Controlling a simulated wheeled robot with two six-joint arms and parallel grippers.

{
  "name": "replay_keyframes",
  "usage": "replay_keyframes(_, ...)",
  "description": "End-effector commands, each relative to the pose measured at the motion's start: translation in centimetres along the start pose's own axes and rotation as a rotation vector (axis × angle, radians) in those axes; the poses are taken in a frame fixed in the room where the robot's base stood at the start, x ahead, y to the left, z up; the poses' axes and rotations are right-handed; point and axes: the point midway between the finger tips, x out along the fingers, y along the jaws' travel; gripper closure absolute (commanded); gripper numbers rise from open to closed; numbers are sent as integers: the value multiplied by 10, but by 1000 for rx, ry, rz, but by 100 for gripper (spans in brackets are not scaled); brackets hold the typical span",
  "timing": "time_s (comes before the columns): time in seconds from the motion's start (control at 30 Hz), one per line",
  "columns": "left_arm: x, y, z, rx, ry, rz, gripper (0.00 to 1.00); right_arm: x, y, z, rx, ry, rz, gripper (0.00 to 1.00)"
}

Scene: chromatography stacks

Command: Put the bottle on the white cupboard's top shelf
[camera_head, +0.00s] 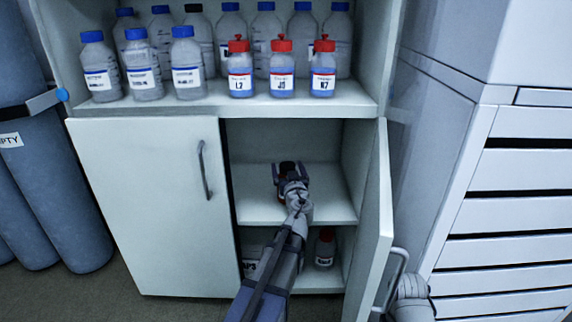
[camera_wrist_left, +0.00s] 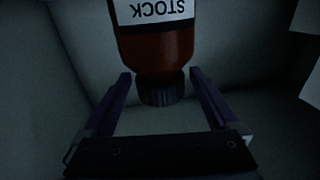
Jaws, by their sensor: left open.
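An amber bottle with a dark cap and a white label reading STOCK shows in the left wrist view (camera_wrist_left: 160,45). In the head view its dark cap (camera_head: 287,167) shows above the inner shelf (camera_head: 330,205) of the white cupboard (camera_head: 145,200). My left gripper (camera_head: 291,182) reaches into the cupboard at this bottle. Its fingers (camera_wrist_left: 160,92) are open, one on each side of the cap, with gaps visible. Most of the bottle is hidden by the gripper in the head view. My right gripper is not seen; only a grey arm part shows at the lower right.
The right door (camera_head: 372,225) stands open; the left door (camera_head: 145,205) is closed. An open shelf (camera_head: 230,104) above holds several blue-capped and red-capped bottles. A red-capped bottle (camera_head: 325,248) stands below the inner shelf. Drawers (camera_head: 515,215) stand right, blue cylinders (camera_head: 60,190) left.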

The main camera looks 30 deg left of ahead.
Motion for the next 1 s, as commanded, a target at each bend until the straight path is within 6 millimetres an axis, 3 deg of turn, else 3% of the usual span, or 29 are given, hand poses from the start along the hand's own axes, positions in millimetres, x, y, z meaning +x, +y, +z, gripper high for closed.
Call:
replay_keyframes(0.03,-17,-2,0,0,0,1,6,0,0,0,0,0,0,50)
replay_keyframes(0.1,-32,-2,0,0,0,2,6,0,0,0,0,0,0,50)
replay_keyframes(0.4,-78,-1,0,0,0,0,6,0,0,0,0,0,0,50)
replay_keyframes(0.6,-89,0,0,0,0,-1,6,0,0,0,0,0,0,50)
replay_keyframes(1.0,-89,0,0,0,0,-1,6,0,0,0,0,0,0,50)
